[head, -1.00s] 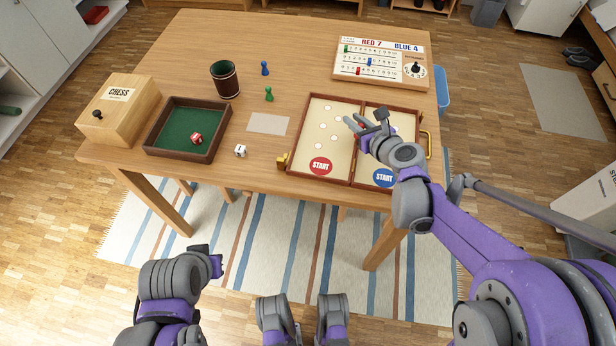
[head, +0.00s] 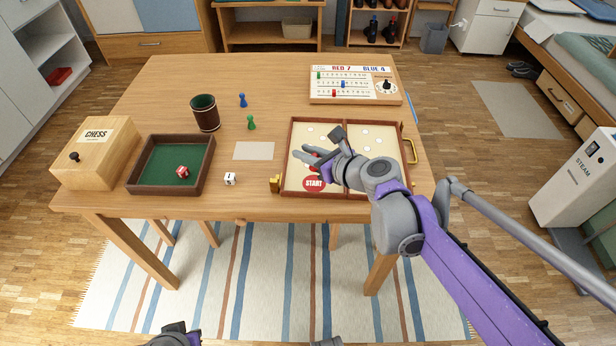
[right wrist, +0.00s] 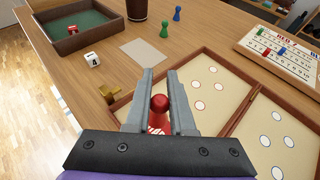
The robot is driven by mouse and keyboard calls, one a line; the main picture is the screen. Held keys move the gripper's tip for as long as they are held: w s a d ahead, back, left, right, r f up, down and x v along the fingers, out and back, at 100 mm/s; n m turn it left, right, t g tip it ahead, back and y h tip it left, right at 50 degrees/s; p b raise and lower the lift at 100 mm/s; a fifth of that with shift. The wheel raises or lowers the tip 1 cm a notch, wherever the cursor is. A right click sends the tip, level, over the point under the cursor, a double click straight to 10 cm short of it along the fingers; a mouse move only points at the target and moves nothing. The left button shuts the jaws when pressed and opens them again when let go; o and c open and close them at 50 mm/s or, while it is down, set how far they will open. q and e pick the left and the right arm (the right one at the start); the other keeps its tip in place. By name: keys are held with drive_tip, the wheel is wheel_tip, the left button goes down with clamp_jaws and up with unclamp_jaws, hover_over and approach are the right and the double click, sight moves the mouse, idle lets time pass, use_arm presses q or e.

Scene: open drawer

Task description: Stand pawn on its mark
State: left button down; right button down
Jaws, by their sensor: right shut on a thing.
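A red pawn (right wrist: 159,104) is between the two fingers of my right gripper (right wrist: 165,92) in the right wrist view. In the head view my right gripper (head: 311,160) is over the left half of the game board (head: 345,119), just behind the red START circle (head: 314,184). The gripper hides much of the pawn, and I cannot tell whether its base touches the board. Pale round marks (right wrist: 195,85) show on the board. Only the end of my left arm (head: 175,333) shows at the bottom edge; its fingers are not visible.
A score board (head: 355,86) stands behind the game board. A blank card (head: 254,150), white die (head: 230,179), green pawn (head: 251,122), blue pawn (head: 242,100), dice cup (head: 205,113), green-lined tray (head: 209,157) and chess box (head: 95,152) are to the left.

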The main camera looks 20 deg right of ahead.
sight(306, 179)
drive_tip(key=shift+f+b, duration=0.9)
drive_tip(key=shift+f, duration=2.15)
drive_tip(key=shift+f, duration=0.1)
drive_tip(key=c, duration=0.8)
unclamp_jaws()
drive_tip(key=shift+o, duration=0.2)
